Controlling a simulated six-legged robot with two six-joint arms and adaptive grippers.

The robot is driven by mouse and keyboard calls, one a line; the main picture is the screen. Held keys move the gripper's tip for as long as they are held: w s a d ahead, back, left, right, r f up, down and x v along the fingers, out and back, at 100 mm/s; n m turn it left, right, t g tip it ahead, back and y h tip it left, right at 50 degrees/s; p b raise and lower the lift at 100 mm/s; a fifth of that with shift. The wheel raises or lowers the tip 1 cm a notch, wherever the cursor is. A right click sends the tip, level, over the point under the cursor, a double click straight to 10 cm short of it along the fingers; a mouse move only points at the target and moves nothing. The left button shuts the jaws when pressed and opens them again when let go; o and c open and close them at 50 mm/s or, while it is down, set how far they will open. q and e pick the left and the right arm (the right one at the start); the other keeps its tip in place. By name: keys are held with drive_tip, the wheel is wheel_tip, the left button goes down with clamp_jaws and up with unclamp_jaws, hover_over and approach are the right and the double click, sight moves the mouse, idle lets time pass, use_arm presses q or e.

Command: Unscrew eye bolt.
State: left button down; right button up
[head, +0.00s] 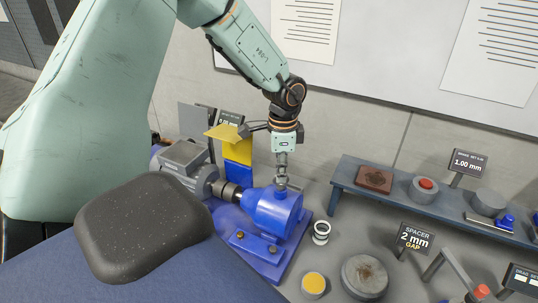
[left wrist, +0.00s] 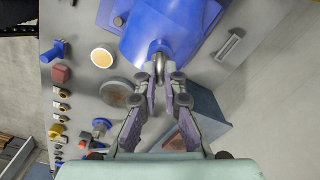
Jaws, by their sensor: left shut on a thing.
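A metal eye bolt (head: 281,184) stands upright on top of a blue machine housing (head: 272,210). My left gripper (head: 282,168) comes down on it from above and is shut on its ring. In the left wrist view the fingertips (left wrist: 161,74) close on the eye bolt (left wrist: 159,50), whose ring shows between and just past them. The bolt's threads are hidden, and I cannot tell how far it sits in the blue housing (left wrist: 165,25). My right gripper is not in view.
A grey motor (head: 185,165) and a yellow-topped blue stand (head: 235,148) are close on the left. At right are a low bench (head: 345,182), a "SPACER 2 mm GAP" sign (head: 414,239), a round grey disc (head: 365,276) and a yellow-topped pot (head: 314,284). A wall is behind.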

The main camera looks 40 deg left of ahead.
use_arm(q)
drive_tip(key=c, duration=1.7)
unclamp_jaws()
drive_tip(key=shift+r, duration=0.1)
drive_tip(key=shift+s+r, duration=0.1)
drive_tip(key=shift+r, duration=2.35)
drive_tip(key=shift+f, duration=0.1)
